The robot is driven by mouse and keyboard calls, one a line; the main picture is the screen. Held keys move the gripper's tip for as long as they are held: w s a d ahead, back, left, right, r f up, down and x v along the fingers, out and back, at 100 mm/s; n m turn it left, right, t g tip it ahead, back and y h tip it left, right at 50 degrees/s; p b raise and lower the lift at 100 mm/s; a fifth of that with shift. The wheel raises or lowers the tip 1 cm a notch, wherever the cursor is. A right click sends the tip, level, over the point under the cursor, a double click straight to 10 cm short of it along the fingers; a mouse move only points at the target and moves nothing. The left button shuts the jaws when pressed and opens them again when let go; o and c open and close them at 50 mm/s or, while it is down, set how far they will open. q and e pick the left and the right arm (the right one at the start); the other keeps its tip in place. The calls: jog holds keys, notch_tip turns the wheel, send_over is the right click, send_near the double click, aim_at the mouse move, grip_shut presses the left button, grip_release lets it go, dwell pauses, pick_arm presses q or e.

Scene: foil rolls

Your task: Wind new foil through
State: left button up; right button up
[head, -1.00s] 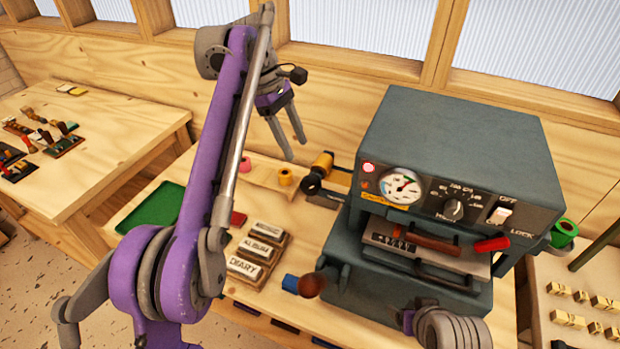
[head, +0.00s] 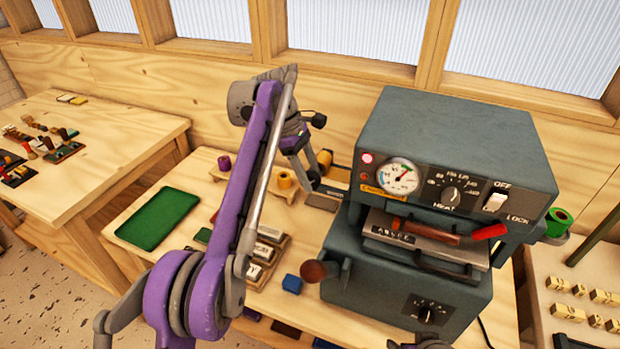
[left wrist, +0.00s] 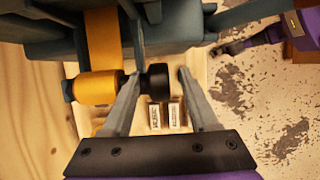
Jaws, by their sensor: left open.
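A gold foil roll (head: 325,158) sits at the left side of the dark green press (head: 455,130). In the left wrist view the gold roll (left wrist: 97,88) has a gold strip (left wrist: 103,38) running up from it toward the press, and a black knob (left wrist: 157,79) at its end. My left gripper (left wrist: 158,84) is open, with its fingers on either side of the black knob; contact cannot be told. In the head view my left gripper (head: 307,180) points down beside the roll, partly covering it.
A rack behind my left arm holds a purple roll (head: 224,162) and a yellow roll (head: 285,178). A green tray (head: 158,218), labelled blocks (head: 268,244) and a blue block (head: 292,284) lie on the bench. A green roll (head: 558,222) is at the press's right.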

pick_arm(q)
grip_shut()
jog(key=shift+d+r+t+y+p, duration=0.15)
jog(key=shift+d+y+p, duration=0.1)
jog(key=shift+y, duration=0.3)
jog(key=shift+d+r+t+y+p, duration=0.15)
jog(key=shift+y+p, duration=0.1)
jog(key=shift+y, duration=0.3)
jog(key=shift+s+f+t+y, duration=0.1)
jog(key=shift+f+t+y, duration=0.25)
jog(key=shift+y, duration=0.65)
pick_arm(e)
jog(key=shift+w+r, duration=0.3)
jog(key=shift+r, duration=0.25)
jog(key=shift+w+r, duration=0.25)
jog(key=shift+r, duration=0.25)
pick_arm(q)
grip_release()
jog(key=shift+r, duration=0.15)
pick_arm(e)
jog(key=shift+r, duration=0.1)
